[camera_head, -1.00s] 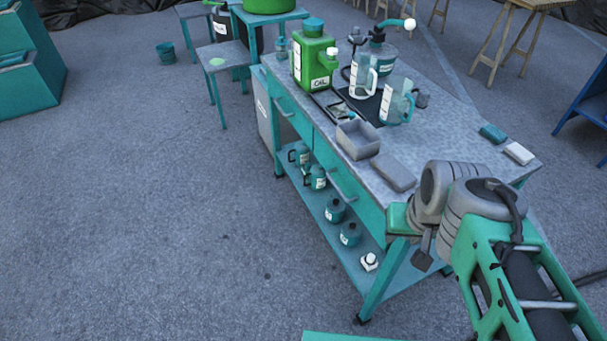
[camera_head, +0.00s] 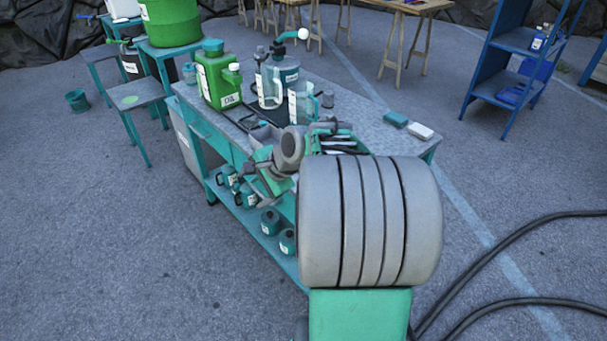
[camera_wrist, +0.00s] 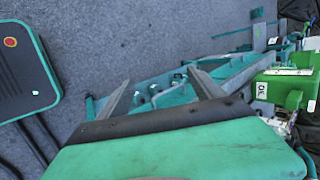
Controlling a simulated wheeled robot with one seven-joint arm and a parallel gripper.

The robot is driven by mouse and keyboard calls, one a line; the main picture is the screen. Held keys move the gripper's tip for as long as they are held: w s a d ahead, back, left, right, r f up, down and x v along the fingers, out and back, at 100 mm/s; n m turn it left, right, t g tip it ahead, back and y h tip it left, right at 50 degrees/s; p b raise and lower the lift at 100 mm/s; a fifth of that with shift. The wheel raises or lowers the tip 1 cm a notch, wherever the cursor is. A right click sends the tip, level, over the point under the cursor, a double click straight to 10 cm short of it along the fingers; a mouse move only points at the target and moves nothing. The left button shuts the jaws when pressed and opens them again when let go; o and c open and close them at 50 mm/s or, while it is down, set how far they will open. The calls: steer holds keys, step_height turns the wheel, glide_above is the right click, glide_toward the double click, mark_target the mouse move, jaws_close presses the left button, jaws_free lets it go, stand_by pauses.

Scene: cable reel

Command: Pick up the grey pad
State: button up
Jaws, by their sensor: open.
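In the head view the grey pad is hidden now, behind my arm; an earlier frame shows a flat grey block on the workbench beside a grey open tray. I cannot make the pad out in the wrist view. My gripper (camera_wrist: 160,78) shows in the wrist view with its two grey fingers spread wide and nothing between them. The teal edge and frame of the workbench (camera_head: 232,155) lie beyond the fingers. In the head view my arm covers the near part of the bench top.
A green oil can (camera_head: 218,78) and clear jugs (camera_head: 300,103) stand on the bench's far part. A teal block (camera_head: 395,119) and a white block (camera_head: 420,132) lie near its right edge. Canisters (camera_head: 270,222) stand on the lower shelf. Open floor (camera_head: 100,240) lies to the left.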

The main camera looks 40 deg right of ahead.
steer(key=shift+o, duration=1.2)
steer(key=d+f+m+t, duration=0.1)
steer(key=d+m, duration=0.2)
steer(key=d, duration=0.1)
steer(key=d+f+m+t+b, duration=0.1)
steer(key=d+m, duration=0.3)
steer(key=d, duration=0.1)
steer(key=d+f+m+t, duration=0.1)
steer(key=d+m, duration=0.2)
steer(key=d, duration=0.2)
steer(key=shift+s+d+f+m+t+b, duration=0.1)
steer(key=shift+f+m+t+b, duration=0.25)
steer(key=shift+f+m+t, duration=0.05)
steer(key=s+d+m+t, duration=0.1)
steer(key=d+m, duration=0.1)
steer(key=s+d+m, duration=0.1)
steer(key=d+m, duration=0.1)
steer(key=s+d+m+t+h, duration=0.1)
steer(key=d+m, duration=0.1)
steer(key=d, duration=0.1)
steer(key=shift+s+d+t+b, duration=0.1)
steer(key=shift+t+b, duration=0.2)
steer(key=shift+m, duration=0.3)
steer(key=x, duration=0.7)
steer(key=shift+w+d+r, duration=0.1)
steer(key=shift+w+d, duration=0.1)
steer(key=shift+w, duration=0.2)
steer(key=c, duration=1.4)
steer(key=shift+c, duration=0.4)
steer(key=shift+r, duration=0.15)
